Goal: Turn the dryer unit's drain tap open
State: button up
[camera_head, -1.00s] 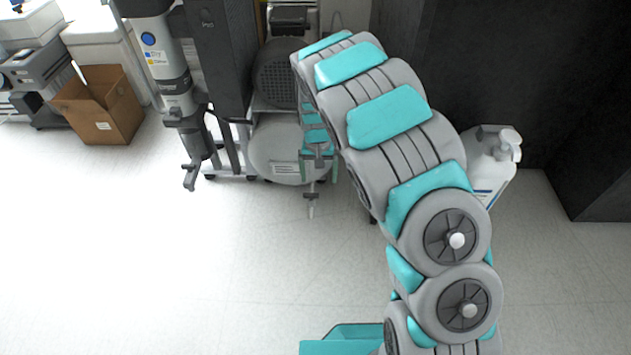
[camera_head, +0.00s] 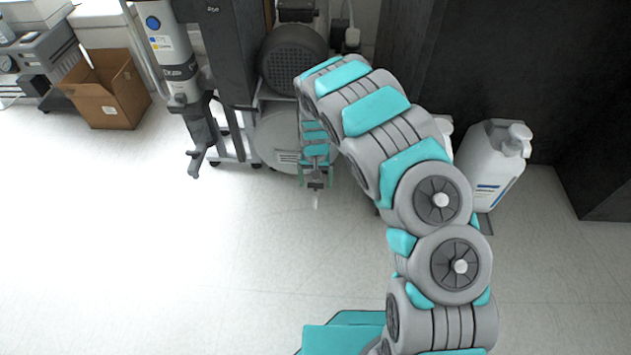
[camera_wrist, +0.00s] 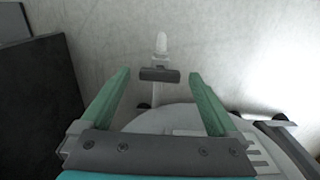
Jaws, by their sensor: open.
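A small tap with a dark grey crossbar handle (camera_wrist: 160,75) and a pale spout (camera_wrist: 161,45) shows in the wrist view. The handle lies crosswise between my gripper's (camera_wrist: 159,76) two green fingertips, with a gap on each side. My gripper is open and no contact shows. In the head view my gripper (camera_head: 316,181) is at the same handle (camera_head: 317,186), in front of a rounded grey tank (camera_head: 273,140). A tall grey cylinder unit (camera_head: 168,48) with a blue round mark stands to the left, with a grey lever-like piece (camera_head: 198,160) low down. My arm hides part of the tank.
A dark ribbed motor (camera_head: 292,60) sits above the tank. A white jug (camera_head: 487,165) stands right of my arm by dark cabinets. An open cardboard box (camera_head: 108,95) is at the left. The floor in front is clear.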

jog(key=shift+f, duration=0.1)
jog(key=shift+c, duration=0.2)
jog(key=c, duration=1.3)
